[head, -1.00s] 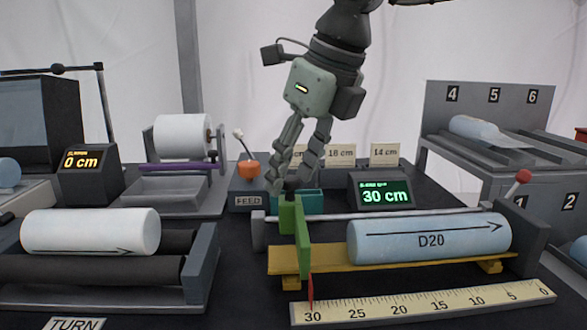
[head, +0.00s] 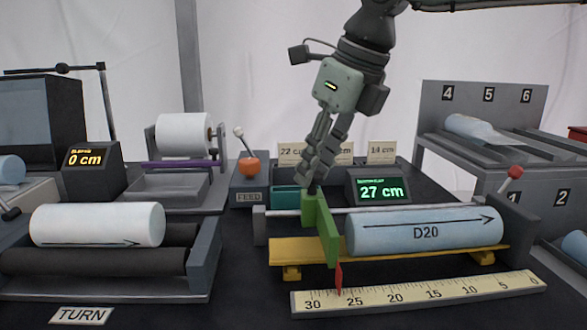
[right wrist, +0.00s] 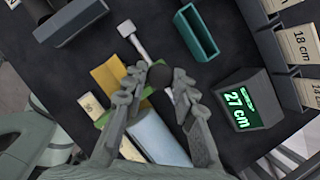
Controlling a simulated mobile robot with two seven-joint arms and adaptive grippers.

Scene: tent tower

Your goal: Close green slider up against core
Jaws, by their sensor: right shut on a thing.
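The display (head: 381,190) reads 27 cm. My right gripper (head: 314,188) is shut on the dark knob on top of the slider; the fingers also show around the knob in the right wrist view (right wrist: 160,78). My left gripper is not in view.
The core lies on a yellow cradle (head: 285,246) with the ruler (head: 420,295) in front. Behind are a teal bin (head: 285,197) and the FEED lever (head: 249,166). A white roll (head: 97,224) lies on black rollers at left. A numbered rack (head: 485,110) stands at right.

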